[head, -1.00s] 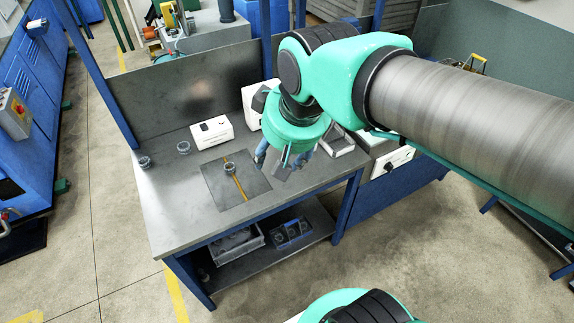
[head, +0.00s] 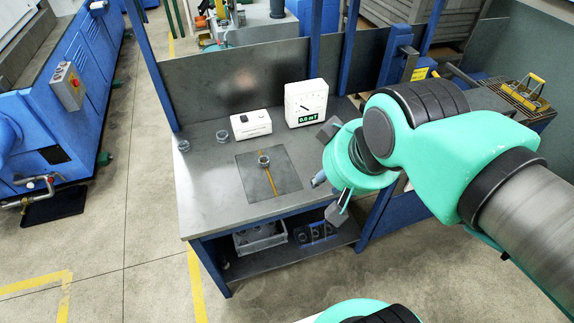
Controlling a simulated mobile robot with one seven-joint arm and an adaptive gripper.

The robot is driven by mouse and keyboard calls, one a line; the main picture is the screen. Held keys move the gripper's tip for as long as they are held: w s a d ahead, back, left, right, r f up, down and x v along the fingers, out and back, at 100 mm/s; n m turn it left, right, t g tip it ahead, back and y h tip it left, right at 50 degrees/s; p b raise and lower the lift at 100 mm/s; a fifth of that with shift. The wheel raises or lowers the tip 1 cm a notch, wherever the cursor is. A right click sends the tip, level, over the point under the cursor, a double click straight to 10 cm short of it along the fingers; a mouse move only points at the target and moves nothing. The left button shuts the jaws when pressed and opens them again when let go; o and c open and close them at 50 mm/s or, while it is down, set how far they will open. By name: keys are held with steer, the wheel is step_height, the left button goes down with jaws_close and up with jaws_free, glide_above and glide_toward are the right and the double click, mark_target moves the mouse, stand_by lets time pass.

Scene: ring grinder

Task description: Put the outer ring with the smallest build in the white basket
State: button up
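Three small dark grey rings are on the metal workbench (head: 215,190) in the head view. One ring (head: 183,146) is at the left edge, another ring (head: 222,136) is just right of it, and a third ring (head: 263,161) is on the dark square plate (head: 285,182). Their exact sizes are hard to compare at this distance. A pale grey-white basket (head: 262,245) is on the lower shelf, with small dark things in it. My gripper (head: 326,196) is at the bench's right end, away from the rings. Its fingers are partly hidden and their opening is unclear.
A small white box (head: 250,124) and a white gauge (head: 306,103) reading 0.0 mT stand at the back of the bench. A dark blue holder (head: 316,233) is beside the basket. Blue posts rise behind the bench. The bench's front left is clear.

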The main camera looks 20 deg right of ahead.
steer(key=w+f+m+g+p, duration=0.2)
steer(key=w+f+g, duration=0.1)
steer(key=w, duration=2.3)
steer(key=w+f+m+g+p, duration=0.2)
steer(key=w+f, duration=1.7)
steer(key=f, duration=0.4)
steer(key=shift+w+a+f+m+g, duration=0.2)
steer(key=shift+a+f+m+g, duration=0.05)
steer(key=shift+a+m+g, duration=0.1)
steer(key=shift+f+b, duration=0.3)
steer(key=shift+f, duration=4)
